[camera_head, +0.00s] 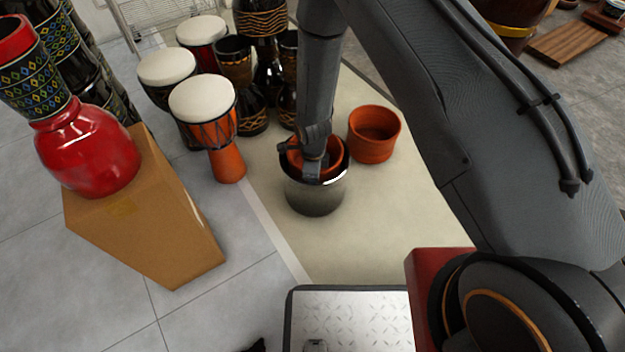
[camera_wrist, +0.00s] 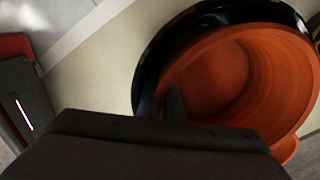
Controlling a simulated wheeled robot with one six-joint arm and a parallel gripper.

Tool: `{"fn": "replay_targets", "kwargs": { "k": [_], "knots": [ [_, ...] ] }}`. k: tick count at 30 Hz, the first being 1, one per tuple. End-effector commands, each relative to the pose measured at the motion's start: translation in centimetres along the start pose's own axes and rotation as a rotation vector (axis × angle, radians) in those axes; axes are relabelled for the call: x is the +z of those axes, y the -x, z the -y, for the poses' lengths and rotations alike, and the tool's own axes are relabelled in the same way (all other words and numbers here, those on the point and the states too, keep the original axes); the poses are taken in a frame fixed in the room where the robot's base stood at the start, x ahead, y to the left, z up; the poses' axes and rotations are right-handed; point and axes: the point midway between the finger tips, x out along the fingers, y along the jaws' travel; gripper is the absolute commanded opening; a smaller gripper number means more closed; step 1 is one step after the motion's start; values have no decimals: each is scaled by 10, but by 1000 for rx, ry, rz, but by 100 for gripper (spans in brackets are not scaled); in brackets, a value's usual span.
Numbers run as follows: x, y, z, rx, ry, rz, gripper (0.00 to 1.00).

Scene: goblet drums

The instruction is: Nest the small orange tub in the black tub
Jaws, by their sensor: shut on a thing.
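The black tub (camera_head: 314,197) stands on the pale floor mat in the middle of the head view, with a shiny dark outer wall. Its black rim (camera_wrist: 150,78) shows around the orange tub in the wrist view. The small orange tub (camera_head: 333,150) sits inside the black tub's mouth; in the wrist view its inside (camera_wrist: 255,80) looks empty. My gripper (camera_head: 313,167) reaches down from above and is shut on the orange tub's near wall. Whether the orange tub touches the black tub's bottom is hidden.
Another orange tub (camera_head: 374,135) stands just right and behind on the mat. Goblet drums (camera_head: 205,107) crowd the back left. A cardboard box (camera_head: 150,220) bearing a red drum (camera_head: 88,150) stands at left. The mat (camera_head: 400,215) in front and right is clear.

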Motion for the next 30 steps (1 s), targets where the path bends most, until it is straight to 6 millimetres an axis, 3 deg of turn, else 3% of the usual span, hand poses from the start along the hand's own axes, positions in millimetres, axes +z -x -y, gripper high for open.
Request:
{"fn": "replay_targets", "kwargs": {
  "k": [4, 6, 9, 30],
  "knots": [
    [0, 1, 1, -1, -1, 0, 0],
    [-1, 2, 1, -1, -1, 0, 15],
    [-1, 2, 0, 0, -1, 0, 28],
    [-1, 1, -1, 3, 0, -2, 28]
  ]
}}
